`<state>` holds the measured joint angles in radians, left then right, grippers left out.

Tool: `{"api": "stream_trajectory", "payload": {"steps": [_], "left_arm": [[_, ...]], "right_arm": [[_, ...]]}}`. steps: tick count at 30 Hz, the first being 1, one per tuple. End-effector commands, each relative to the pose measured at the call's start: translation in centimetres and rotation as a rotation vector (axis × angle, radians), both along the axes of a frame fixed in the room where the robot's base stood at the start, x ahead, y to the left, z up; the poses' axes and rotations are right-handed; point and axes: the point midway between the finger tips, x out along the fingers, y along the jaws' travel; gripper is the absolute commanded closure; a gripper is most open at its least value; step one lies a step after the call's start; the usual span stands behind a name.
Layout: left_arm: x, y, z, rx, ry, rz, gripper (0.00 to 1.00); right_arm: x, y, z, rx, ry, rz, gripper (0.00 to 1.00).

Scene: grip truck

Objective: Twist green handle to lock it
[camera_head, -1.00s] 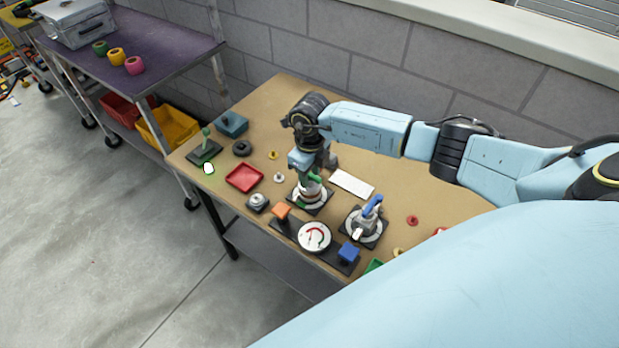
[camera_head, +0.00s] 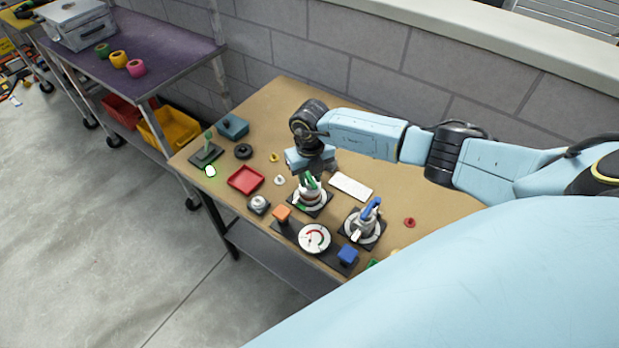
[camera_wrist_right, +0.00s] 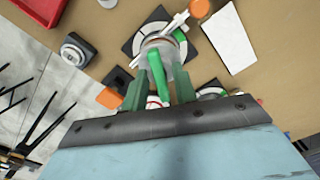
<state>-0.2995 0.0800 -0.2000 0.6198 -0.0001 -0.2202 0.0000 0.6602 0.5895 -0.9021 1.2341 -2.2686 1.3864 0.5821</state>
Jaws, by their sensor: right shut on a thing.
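The green handle (camera_head: 311,184) stands on a round white valve on a dark square base (camera_head: 322,209) on the brown table. In the right wrist view the green handle (camera_wrist_right: 157,74) rises from the white valve (camera_wrist_right: 160,45), between the two fingers of my right gripper (camera_wrist_right: 158,80). In the head view my right gripper (camera_head: 313,178) is directly above the valve and pointing down, shut on the green handle; its body partly hides the handle. My left gripper is in neither view.
A valve with a blue handle (camera_head: 371,208) stands close on the right. A dial panel (camera_head: 315,238) with orange and blue knobs is in front. A red tray (camera_head: 246,179) lies to the left and a white plate (camera_head: 351,186) to the right.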

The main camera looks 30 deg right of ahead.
Motion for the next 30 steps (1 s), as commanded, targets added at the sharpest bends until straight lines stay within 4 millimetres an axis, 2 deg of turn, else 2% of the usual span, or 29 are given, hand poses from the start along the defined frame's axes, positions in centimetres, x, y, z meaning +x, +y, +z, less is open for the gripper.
{"api": "stream_trajectory", "payload": {"steps": [30], "left_arm": [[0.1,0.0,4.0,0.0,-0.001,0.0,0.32]], "right_arm": [[0.0,0.1,0.1,0.002,0.001,-0.72,0.92]]}}
